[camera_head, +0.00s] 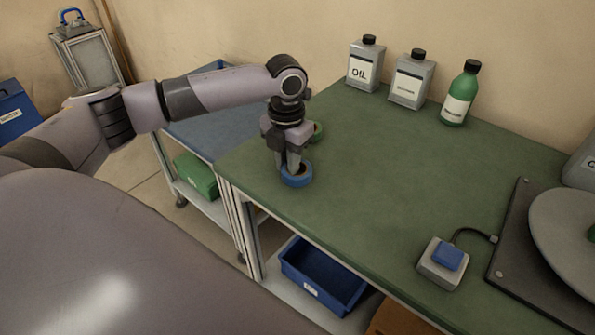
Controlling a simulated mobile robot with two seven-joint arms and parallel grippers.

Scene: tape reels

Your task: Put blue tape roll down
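The blue tape roll (298,182) is at the left part of the green tabletop (390,190), near its front-left edge. My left gripper (287,168) points straight down at it. One finger reaches into the roll's hole and the other is at its left outer side, so the fingers appear closed on the roll's wall. The roll lies flat, at or very near the tabletop; I cannot tell whether a small gap remains under it. My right gripper is not in view.
A green tape roll (319,131) is just behind my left gripper. Bottles (407,80) stand along the back wall. The table's middle is clear. A blue bin (322,276) sits below.

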